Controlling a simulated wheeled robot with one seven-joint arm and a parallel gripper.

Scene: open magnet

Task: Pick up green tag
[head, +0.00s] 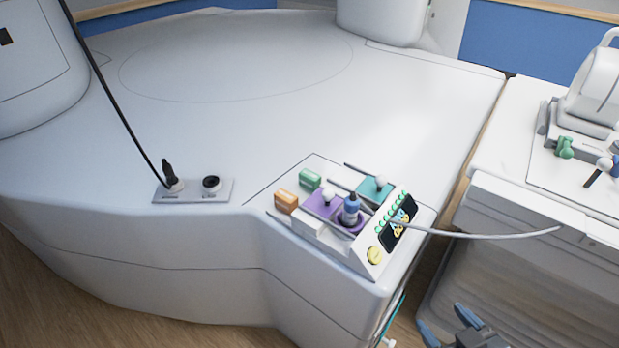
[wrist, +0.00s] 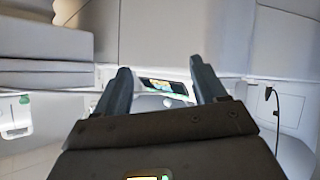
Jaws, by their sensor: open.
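The likely green tag (head: 310,179) is a small green block on the near corner of the white machine, beside an orange tag (head: 286,202). My gripper (head: 447,325) is at the bottom edge of the head view, right of and below that corner, well apart from the tag. It is open and empty. In the wrist view my gripper (wrist: 160,68) shows two spread dark fingers pointing toward a small panel with a screen (wrist: 164,86). I cannot make out the green tag in the wrist view.
Purple holders (head: 318,207), a teal block (head: 375,189), a blue-topped plug (head: 351,208) and thin rods crowd the panel. A grey cable (head: 480,235) runs right from it. A white cabinet (head: 530,225) stands at the right.

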